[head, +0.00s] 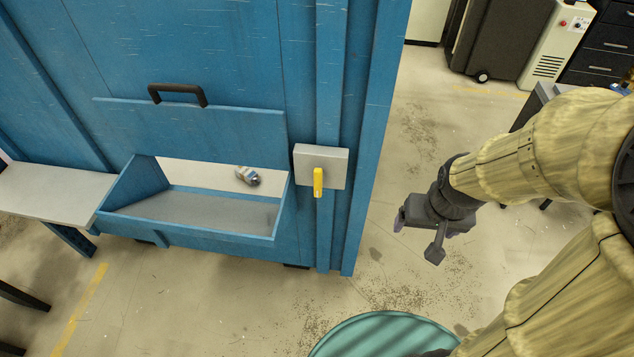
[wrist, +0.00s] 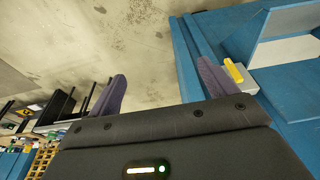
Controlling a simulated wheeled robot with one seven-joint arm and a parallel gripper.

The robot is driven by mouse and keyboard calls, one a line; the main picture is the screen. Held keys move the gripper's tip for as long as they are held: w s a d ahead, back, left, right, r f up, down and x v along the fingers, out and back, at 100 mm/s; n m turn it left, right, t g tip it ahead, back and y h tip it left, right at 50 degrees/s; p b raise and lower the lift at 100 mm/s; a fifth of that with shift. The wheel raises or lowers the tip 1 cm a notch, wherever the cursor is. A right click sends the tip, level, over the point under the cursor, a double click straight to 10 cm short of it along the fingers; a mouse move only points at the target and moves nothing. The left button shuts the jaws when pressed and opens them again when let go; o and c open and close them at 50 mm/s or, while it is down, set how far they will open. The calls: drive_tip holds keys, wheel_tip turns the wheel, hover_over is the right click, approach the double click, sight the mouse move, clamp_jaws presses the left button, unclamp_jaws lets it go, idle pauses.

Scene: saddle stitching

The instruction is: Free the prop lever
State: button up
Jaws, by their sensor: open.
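The prop lever (head: 318,182) is a short yellow handle hanging down from a grey plate (head: 322,164) on the blue cabinet's post, right of the open bin hatch. It also shows in the wrist view as a yellow lever (wrist: 233,70), just right of one fingertip. My gripper (head: 415,222) is open and empty, to the right of the lever and apart from it in the head view. In the wrist view my gripper (wrist: 160,85) has its two purple fingers spread wide with bare floor between them.
The blue cabinet (head: 190,50) has a raised flap with a black handle (head: 178,94) above an open bin (head: 190,222). A small grey-blue item (head: 247,176) shows inside the opening. A round green-topped object (head: 385,338) stands low in front.

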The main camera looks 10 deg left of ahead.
drive_tip(key=shift+f, duration=0.1)
drive_tip(key=shift+c, duration=1.4)
drive_tip(key=shift+f+b, duration=0.3)
drive_tip(key=shift+b, duration=0.05)
drive_tip(key=c, duration=0.4)
drive_tip(key=s+b+x, duration=0.1)
drive_tip(key=b+x, duration=0.7)
drive_tip(key=s+b+x, duration=0.1)
drive_tip(key=b+x, duration=0.3)
drive_tip(key=shift+s+f, duration=0.3)
drive_tip(key=shift+f, duration=0.05)
drive_tip(key=shift+c, duration=0.8)
drive_tip(key=shift+r, duration=0.1)
drive_tip(key=shift+c, duration=1)
drive_tip(key=shift+s, duration=0.1)
